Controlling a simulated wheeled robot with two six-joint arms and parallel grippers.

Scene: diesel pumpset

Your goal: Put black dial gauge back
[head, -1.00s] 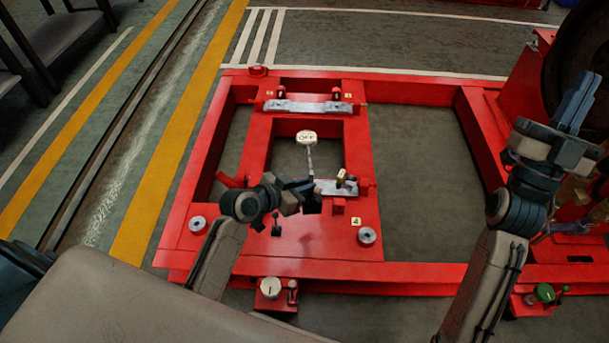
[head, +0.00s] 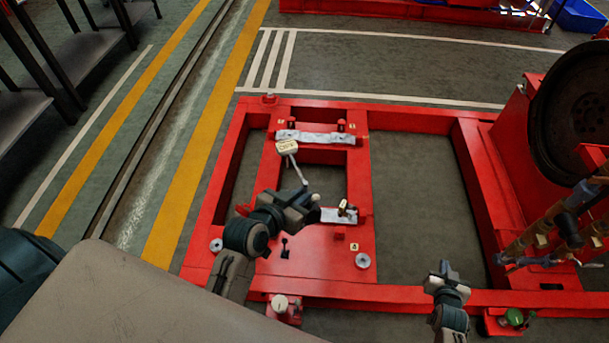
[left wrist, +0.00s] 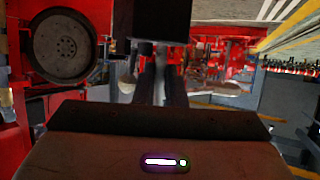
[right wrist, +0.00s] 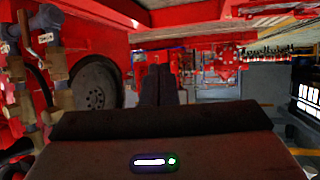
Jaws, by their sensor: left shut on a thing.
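My left gripper (head: 312,203) is over the red frame (head: 318,235), near the lower metal pad. It is shut on the black dial gauge, whose dark block-like base (left wrist: 162,20) shows just beyond the fingers in the left wrist view. A thin rod rises from near the gripper to a pale, lettered face (head: 287,147), tilted in the air above the frame opening. Whether the base touches the frame is hidden by the gripper. My right gripper (head: 447,270) is low at the frame's front rail, with its fingers together and nothing visible between them.
Metal pads lie on the frame's upper (head: 316,138) and lower crossbars, with a small brass piece (head: 346,209) on the lower one. A large dark wheel (head: 577,115) and piping (head: 560,232) stand at right. A grey surface (head: 120,295) fills the lower left.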

